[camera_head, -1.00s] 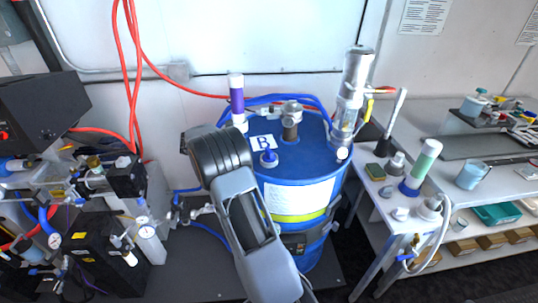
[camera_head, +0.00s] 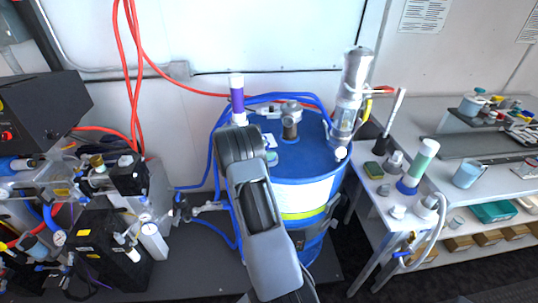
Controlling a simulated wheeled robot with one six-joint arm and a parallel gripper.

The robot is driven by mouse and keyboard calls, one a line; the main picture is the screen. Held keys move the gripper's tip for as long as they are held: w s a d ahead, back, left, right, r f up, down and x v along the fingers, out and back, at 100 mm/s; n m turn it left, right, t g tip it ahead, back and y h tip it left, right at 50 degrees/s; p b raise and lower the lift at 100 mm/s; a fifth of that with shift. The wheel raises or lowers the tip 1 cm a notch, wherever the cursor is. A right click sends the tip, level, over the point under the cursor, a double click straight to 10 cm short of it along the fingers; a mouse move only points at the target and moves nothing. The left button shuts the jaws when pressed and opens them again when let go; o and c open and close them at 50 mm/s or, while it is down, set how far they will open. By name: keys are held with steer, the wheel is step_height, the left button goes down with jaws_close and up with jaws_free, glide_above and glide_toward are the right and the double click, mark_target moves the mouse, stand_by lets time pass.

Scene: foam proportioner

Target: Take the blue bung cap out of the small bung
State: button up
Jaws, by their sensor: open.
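The blue drum (camera_head: 305,165) stands upright in the middle, with fittings on its lid. The small bung with its blue cap (camera_head: 272,157) is on the front part of the lid. It shows only partly, at the right edge of my arm's grey wrist. My arm reaches up from the bottom of the view and its wrist lies over the drum's left front. My gripper's fingers are hidden behind the wrist, so I cannot see how they stand to the cap.
A metal bung fitting (camera_head: 290,120) and a tall clear-and-silver pump (camera_head: 350,95) rise from the lid. A purple tube (camera_head: 237,98) stands at its back left. Blue hoses loop behind. A bench (camera_head: 385,215) with bottles is right; black equipment (camera_head: 100,245) is left.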

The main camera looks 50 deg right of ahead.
mark_target(268, 149)
steer(key=p+x, duration=0.1)
steer(key=x, duration=0.2)
steer(key=shift+s+d+f, duration=0.1)
steer(key=shift+s+d, duration=0.15)
steer(key=shift+d, duration=0.05)
steer(key=c, duration=1)
